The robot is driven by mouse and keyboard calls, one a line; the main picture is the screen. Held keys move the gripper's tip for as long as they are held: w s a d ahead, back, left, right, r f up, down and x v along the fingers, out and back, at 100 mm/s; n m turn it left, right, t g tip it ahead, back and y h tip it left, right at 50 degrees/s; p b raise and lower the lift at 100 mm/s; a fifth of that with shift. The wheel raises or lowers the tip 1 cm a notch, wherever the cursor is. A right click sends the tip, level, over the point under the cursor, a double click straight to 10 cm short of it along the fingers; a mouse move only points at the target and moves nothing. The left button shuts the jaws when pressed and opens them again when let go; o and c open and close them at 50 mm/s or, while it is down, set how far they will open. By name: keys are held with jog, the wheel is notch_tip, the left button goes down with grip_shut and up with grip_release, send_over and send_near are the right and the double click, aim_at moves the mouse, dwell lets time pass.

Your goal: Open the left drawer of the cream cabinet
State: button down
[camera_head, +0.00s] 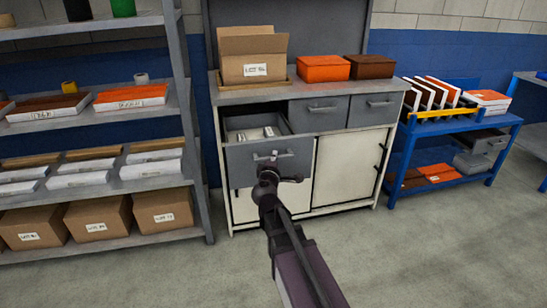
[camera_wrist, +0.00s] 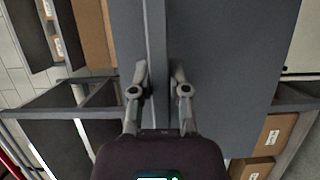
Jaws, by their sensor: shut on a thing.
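The cream cabinet (camera_head: 343,168) stands against the blue wall with a row of grey drawers below its top. Its left drawer (camera_head: 241,162) is pulled out, and its inside with a few light items shows in the head view. My gripper (camera_head: 273,167) is at that drawer's front, shut on the bar handle (camera_head: 286,153). In the wrist view the two fingers of my gripper (camera_wrist: 162,82) stand on either side of the handle bar (camera_wrist: 157,45), with the grey drawer front (camera_wrist: 230,65) behind. The exact finger contact is partly hidden in the head view.
A grey shelf rack (camera_head: 183,95) with boxes stands close at the left. An open cardboard box (camera_head: 252,52), an orange box (camera_head: 322,68) and a brown box (camera_head: 369,67) sit on the cabinet. A blue cart (camera_head: 463,125) stands right. The floor in front is clear.

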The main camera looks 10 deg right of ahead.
jog(key=shift+s+a, duration=0.1)
jog(key=shift+s, duration=0.4)
jog(key=c, duration=0.6)
grip_release()
jog(key=v, duration=0.7)
jog(key=shift+s, duration=0.25)
